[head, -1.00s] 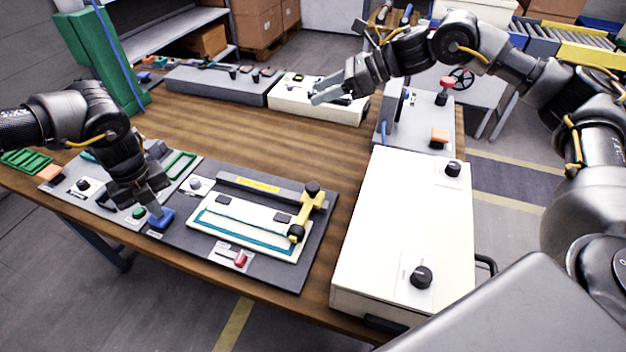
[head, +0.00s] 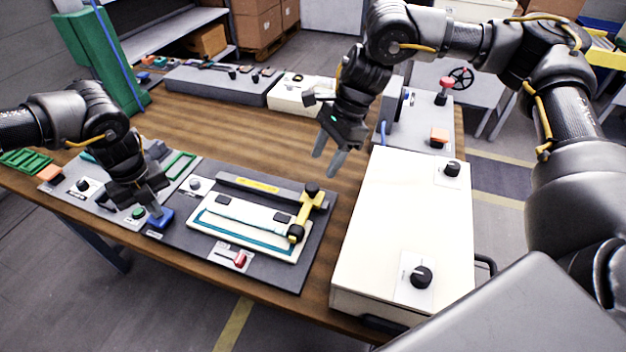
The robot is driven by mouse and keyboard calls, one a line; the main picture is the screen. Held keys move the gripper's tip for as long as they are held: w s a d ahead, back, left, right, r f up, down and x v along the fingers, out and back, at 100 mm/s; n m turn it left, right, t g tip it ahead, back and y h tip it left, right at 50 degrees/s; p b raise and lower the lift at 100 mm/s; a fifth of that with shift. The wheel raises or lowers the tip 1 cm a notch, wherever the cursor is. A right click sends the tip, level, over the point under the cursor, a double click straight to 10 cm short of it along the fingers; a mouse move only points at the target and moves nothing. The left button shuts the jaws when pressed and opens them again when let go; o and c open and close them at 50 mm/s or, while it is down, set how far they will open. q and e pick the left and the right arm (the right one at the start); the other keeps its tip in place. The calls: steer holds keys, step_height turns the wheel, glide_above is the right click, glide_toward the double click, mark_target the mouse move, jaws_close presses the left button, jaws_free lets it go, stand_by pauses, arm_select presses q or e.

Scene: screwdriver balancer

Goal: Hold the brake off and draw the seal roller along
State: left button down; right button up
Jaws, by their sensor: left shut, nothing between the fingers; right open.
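The seal roller is a yellow bar with dark knobs (head: 304,214), standing at the right end of a cream plate with teal strips (head: 247,232). A blue block (head: 160,219), which looks like the brake pad, sits left of the plate. My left gripper (head: 156,208) is shut and points down onto the blue block; its tips appear to touch it. My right gripper (head: 329,160) is open and empty, in the air above and beyond the roller, fingers pointing down. A red switch (head: 240,259) sits in front of the plate.
A large cream box with black knobs (head: 400,235) stands to the right of the roller. A long grey box (head: 215,88) lies at the back. The wooden table middle (head: 240,140) is clear.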

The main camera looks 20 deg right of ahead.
mark_target(313, 186)
steer(key=x, duration=0.7)
steer(key=shift+c, duration=0.4)
jaws_close()
